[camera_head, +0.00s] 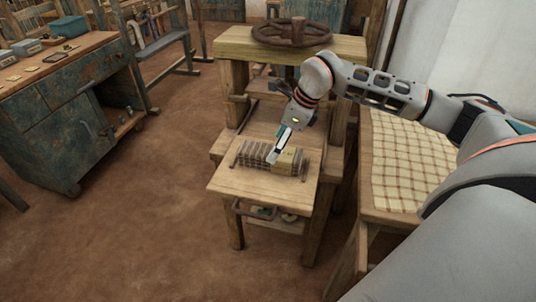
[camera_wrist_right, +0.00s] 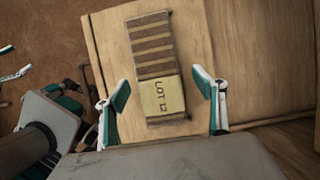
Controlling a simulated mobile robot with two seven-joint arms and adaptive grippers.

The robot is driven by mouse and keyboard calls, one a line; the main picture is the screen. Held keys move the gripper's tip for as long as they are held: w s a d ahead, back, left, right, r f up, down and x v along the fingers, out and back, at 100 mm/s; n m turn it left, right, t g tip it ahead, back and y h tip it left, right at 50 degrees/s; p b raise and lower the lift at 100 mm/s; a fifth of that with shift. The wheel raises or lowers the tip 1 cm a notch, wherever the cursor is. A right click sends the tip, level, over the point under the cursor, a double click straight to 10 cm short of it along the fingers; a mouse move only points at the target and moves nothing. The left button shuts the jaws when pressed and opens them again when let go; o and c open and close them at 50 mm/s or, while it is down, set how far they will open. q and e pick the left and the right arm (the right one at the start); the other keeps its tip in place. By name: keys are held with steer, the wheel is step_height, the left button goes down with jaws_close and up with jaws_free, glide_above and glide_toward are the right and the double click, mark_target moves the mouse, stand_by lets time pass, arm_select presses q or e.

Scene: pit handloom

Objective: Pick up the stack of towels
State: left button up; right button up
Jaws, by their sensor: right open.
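The stack (camera_head: 270,158) lies on the lower wooden top of the stand. It shows as a low row of brown and pale bands with a tan block marked LOT 12 at one end; the stack also shows in the right wrist view (camera_wrist_right: 154,62). I cannot make out towel cloth in it. My right gripper (camera_head: 280,150) is over the stack. In the right wrist view my right gripper (camera_wrist_right: 161,97) is open, its fingers apart on either side of the LOT 12 end, holding nothing. Grey and teal parts at that view's left edge look like my left gripper (camera_wrist_right: 14,62), partly cut off.
The stand's upper top carries a dark handwheel (camera_head: 292,32) behind the stack. A bench with checked cloth (camera_head: 408,165) stands close on the right. A worn blue workbench (camera_head: 70,115) with small items is at the left. The brown floor between is open.

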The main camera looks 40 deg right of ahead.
steer(key=x, duration=0.5)
steer(key=shift+a+f+b, duration=0.2)
steer(key=shift+f+b, duration=0.15)
steer(key=shift+r, duration=0.1)
steer(key=c, duration=1.3)
